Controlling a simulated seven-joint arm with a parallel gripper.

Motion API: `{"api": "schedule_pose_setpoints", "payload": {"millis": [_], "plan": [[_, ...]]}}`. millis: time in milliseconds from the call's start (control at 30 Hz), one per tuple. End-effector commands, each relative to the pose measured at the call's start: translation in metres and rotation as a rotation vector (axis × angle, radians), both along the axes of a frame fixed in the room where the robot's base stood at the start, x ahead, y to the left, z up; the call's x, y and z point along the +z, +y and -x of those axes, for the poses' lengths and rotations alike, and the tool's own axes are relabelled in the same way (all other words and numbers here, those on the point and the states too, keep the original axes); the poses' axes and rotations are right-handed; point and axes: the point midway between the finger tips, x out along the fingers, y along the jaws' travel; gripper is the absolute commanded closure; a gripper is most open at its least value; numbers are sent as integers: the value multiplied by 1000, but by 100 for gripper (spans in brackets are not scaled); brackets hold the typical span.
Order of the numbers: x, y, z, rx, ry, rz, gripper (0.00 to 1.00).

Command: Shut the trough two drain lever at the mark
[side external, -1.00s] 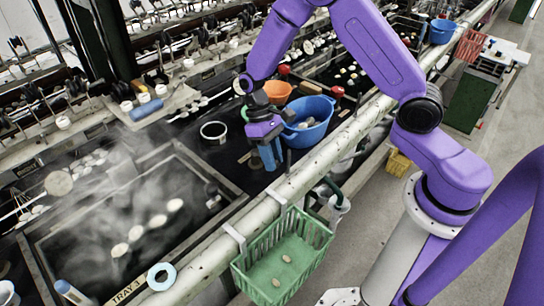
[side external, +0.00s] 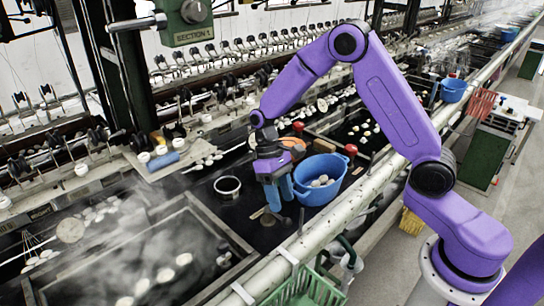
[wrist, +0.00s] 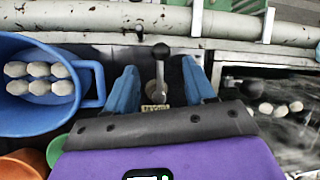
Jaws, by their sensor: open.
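In the wrist view, a drain lever (wrist: 160,72) with a grey ball knob stands between the two blue fingers of my gripper (wrist: 160,90). Its rod runs from the knob to a base by a small pale label (wrist: 154,108), whose text I cannot read. The fingers are open, one each side of the lever, with gaps showing. In the side view my gripper (side external: 282,196) is low over the dark deck, left of the blue basin; the lever is mostly hidden there.
The blue basin (side external: 301,190) holding cocoons is close beside my gripper; its handle (wrist: 97,84) shows left of the fingers in the wrist view. A white ring-shaped pot (side external: 227,187) stands to the left. A pale pipe rail (side external: 330,228) runs along the front. A steaming trough lies left.

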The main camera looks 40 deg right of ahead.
Motion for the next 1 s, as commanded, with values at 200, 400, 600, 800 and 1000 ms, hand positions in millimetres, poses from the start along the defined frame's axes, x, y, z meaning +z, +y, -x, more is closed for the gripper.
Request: {"api": "schedule_pose_setpoints", "payload": {"millis": [200,400,600,800,1000], "plan": [[43,-4,-21,0,-6,-2,46],[79,-8,-36,1,-4,0,46],[102,-11,-47,1,-2,0,46],[110,-12,-50,0,0,1,46],[110,-12,-50,0,0,1,46]]}}
